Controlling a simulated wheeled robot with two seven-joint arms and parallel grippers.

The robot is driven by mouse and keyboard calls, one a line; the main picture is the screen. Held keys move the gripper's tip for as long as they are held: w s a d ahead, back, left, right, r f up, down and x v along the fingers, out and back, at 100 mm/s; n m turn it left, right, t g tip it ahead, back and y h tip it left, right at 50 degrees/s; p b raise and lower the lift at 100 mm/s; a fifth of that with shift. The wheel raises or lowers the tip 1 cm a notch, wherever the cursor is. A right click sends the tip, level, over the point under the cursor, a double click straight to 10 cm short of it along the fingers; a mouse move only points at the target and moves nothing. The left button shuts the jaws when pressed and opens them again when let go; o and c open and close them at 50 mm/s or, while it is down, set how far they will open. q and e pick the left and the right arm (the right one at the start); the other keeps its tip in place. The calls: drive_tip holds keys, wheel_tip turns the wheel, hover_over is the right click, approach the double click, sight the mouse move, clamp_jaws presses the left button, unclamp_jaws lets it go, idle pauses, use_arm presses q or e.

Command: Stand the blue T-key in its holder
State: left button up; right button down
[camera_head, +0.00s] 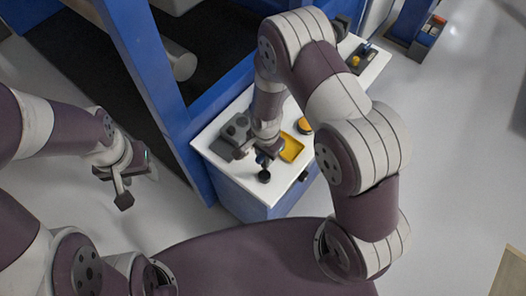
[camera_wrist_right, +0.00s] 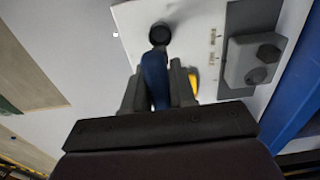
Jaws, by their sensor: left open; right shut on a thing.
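My right gripper (camera_head: 265,156) is over the white cabinet top near its front edge. In the right wrist view its two fingers (camera_wrist_right: 160,90) are shut on the blue T-key (camera_wrist_right: 153,72). The key's blue part runs out from between the fingers toward a round black piece (camera_wrist_right: 160,34), which also shows in the head view (camera_head: 264,177). I cannot tell whether that black piece is the holder or part of the key, nor whether the two touch. The key's lower end is not clear. My left gripper (camera_head: 137,186) is open and empty, off to the left above the floor.
A blue frame post (camera_head: 150,80) rises on the left. A dark plate with small parts (camera_head: 362,58) lies at the far end.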

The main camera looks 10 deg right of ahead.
sight(264, 165)
drive_tip(key=shift+d+f, duration=0.1)
drive_tip(key=shift+f, duration=0.3)
drive_tip(key=shift+f+b, duration=0.3)
drive_tip(key=shift+b, duration=0.2)
wheel_tip(264, 165, down, 6)
drive_tip(key=b, duration=0.4)
drive_tip(key=shift+r+b, duration=0.25)
drive_tip(key=shift+b, duration=0.1)
drive_tip(key=shift+a+f+b, duration=0.3)
drive_tip(key=shift+f+b, duration=0.2)
drive_tip(key=shift+f, duration=0.15)
drive_tip(key=shift+s+f, duration=0.1)
drive_tip(key=shift+f, duration=0.05)
